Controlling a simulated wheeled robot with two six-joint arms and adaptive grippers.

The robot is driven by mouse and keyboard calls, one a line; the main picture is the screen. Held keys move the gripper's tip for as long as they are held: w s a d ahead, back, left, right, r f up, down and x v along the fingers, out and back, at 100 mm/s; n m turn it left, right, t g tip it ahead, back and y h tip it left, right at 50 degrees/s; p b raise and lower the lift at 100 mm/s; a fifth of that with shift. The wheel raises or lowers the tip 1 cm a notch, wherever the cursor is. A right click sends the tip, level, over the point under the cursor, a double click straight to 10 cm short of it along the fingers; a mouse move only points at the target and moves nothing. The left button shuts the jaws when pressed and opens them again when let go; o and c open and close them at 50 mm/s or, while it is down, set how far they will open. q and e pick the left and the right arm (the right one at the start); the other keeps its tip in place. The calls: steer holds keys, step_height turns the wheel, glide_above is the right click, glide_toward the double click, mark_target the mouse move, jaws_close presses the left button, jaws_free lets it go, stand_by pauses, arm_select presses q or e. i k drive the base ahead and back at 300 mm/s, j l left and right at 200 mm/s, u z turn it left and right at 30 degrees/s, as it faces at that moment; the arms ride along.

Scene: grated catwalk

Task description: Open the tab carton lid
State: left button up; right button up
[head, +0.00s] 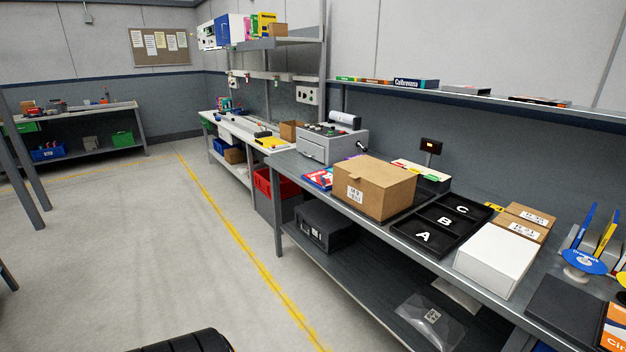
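The tab carton (386,197) is a brown cardboard box on the grey workbench to the right of centre. Its lid (375,172) lies flat and closed on top. A small tab shows at the lid's front edge. A white printed label is on the front face below it. The carton's back and far sides are hidden. Neither of my grippers is in view.
Right of the carton are a black tray (481,212) marked A, B and C, a white box (488,268) and small brown boxes (519,229). A grey machine (322,148) stands behind left. A shelf (460,97) runs above. The floor left of the bench is mostly clear.

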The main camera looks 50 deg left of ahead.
mark_target(385, 175)
steer(key=u, duration=1.35)
